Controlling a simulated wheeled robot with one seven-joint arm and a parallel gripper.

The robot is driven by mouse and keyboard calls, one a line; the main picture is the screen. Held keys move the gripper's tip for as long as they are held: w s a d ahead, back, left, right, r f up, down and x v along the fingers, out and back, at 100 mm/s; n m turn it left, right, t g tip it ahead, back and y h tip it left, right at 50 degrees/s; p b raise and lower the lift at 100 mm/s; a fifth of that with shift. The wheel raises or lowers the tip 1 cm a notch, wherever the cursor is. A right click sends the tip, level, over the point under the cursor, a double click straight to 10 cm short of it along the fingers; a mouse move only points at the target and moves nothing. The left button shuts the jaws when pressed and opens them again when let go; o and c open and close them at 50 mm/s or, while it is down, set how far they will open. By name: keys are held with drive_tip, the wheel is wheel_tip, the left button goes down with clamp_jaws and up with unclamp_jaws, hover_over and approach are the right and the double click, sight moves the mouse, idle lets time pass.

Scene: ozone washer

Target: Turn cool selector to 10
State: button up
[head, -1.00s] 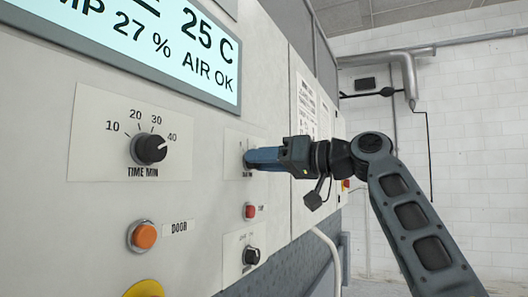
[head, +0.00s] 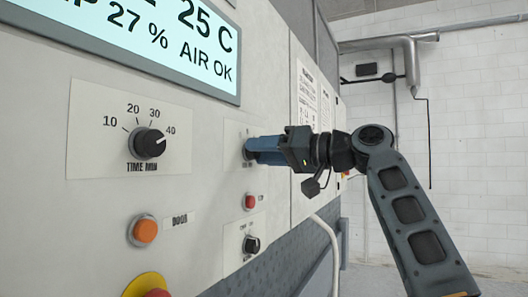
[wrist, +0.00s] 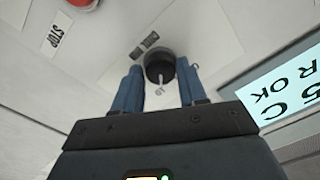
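A dark round knob (wrist: 160,68) with a pale pointer line is on the pale panel in the wrist view. In the head view my gripper (head: 248,150) points at the panel and hides most of this knob. A smaller black knob (head: 251,244) with an unreadable scale sits lower on the panel.
The TIME MIN knob (head: 149,143), the orange DOOR button (head: 145,231) and a small red button (head: 250,202) are nearby on the panel. A display (head: 150,35) is above. A red-and-yellow button (head: 150,287) is at the bottom. Open floor lies to the right.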

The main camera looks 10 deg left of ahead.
drive_tip(key=o, duration=0.3)
drive_tip(key=shift+b+v, duration=1.1)
drive_tip(key=shift+v, duration=2.8)
drive_tip(key=shift+f, duration=0.1)
